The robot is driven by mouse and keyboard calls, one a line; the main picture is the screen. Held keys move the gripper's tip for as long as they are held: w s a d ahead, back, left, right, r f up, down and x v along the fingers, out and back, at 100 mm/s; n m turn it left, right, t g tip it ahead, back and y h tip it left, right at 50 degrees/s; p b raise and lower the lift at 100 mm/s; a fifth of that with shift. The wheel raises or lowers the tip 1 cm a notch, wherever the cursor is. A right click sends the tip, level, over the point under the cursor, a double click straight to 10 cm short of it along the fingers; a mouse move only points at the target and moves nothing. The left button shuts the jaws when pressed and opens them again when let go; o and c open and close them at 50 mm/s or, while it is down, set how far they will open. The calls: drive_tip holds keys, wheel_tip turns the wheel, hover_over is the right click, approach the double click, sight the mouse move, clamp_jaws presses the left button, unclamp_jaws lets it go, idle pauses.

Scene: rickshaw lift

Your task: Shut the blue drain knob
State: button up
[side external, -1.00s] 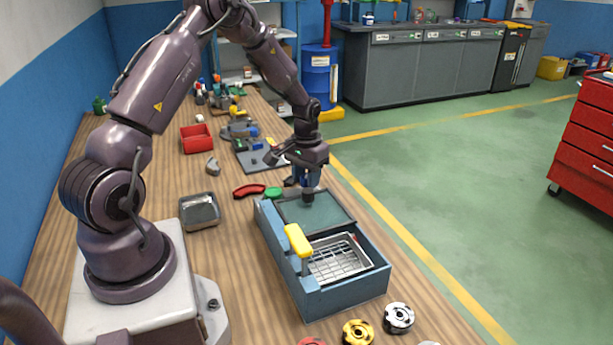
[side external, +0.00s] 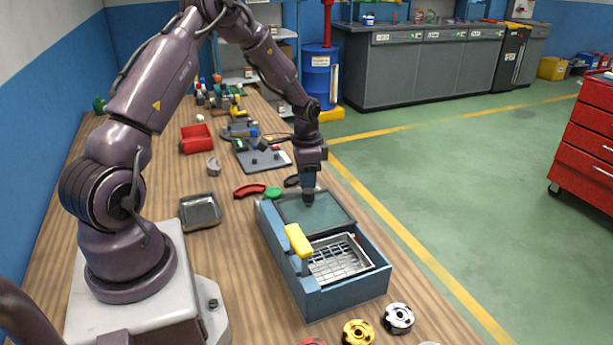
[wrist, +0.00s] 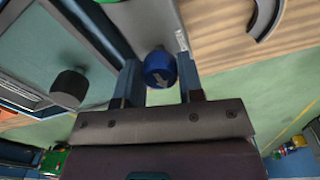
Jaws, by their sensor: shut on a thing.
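The blue drain knob (wrist: 159,70) is round with a pale arrow on top. In the wrist view it sits between my two fingers, and the arrow points to the lower right. My gripper (wrist: 158,80) is shut on it, one finger on each side. In the side view my gripper (side external: 308,183) points down at the far end of the blue-grey washer box (side external: 345,299). There the knob is hidden or cannot be told apart from the fingers.
A black knob (wrist: 69,86) stands close by on the box. A yellow handle (side external: 298,240) rises from the box's left side, beside a wire basket (side external: 338,261). Red and green parts (side external: 250,190) lie just left of the box. Yellow and silver discs (side external: 358,333) lie in front.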

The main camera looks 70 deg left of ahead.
idle(0.4)
drive_tip(key=o, duration=0.9)
